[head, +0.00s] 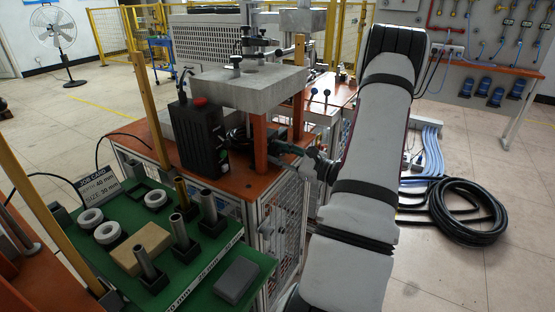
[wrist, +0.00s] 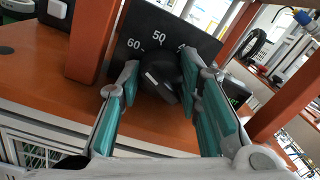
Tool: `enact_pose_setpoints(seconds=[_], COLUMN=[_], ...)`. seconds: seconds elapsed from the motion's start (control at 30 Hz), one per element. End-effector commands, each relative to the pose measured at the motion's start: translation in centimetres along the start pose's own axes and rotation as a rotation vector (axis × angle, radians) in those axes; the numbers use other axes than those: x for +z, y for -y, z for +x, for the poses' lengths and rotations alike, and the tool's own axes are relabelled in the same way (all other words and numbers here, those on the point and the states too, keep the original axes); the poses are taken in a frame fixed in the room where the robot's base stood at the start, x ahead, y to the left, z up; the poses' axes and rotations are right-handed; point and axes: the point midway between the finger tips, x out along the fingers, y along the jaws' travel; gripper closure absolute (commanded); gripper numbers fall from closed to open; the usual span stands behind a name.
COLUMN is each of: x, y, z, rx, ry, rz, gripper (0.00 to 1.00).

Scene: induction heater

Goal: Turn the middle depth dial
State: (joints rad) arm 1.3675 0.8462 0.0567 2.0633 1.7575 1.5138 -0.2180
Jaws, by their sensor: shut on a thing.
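The depth dial (wrist: 158,82) is a dark round knob with a pale pointer mark, in front of a black scale plate (wrist: 150,28) in the wrist view. The plate shows 60, 50 and a partly hidden number starting with 4. The pale pointer slants toward the upper left. My gripper (wrist: 160,72) has its two teal-padded fingers on either side of the knob and is shut on it. In the head view my gripper (head: 290,150) reaches in from the right between the orange posts, and the dial is hidden there.
Orange posts (wrist: 92,40) stand close on both sides of my gripper, under a grey block (head: 250,86). A black box with a red button (head: 200,135) stands to the left. A job card (head: 96,186) reads depth 40 mm, size 30 mm. A green board (head: 205,265) holds metal tubes and white rings.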

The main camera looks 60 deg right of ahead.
Motion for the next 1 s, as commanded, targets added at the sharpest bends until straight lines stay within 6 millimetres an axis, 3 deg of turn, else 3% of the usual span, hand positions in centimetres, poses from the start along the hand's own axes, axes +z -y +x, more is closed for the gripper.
enact_pose_setpoints(seconds=[0.7,0.73,0.77,1.0], x=[-0.17,-0.17,-0.17,-0.09], y=[-0.09,-0.09,-0.08,-0.04], z=[-0.10,-0.10,-0.10,-0.05], rx=[0.002,0.002,0.002,0.002], ry=[-0.002,-0.002,-0.002,0.001], rz=[-0.080,-0.080,-0.080,-0.080], gripper=[0.96,0.64,0.59,0.59])
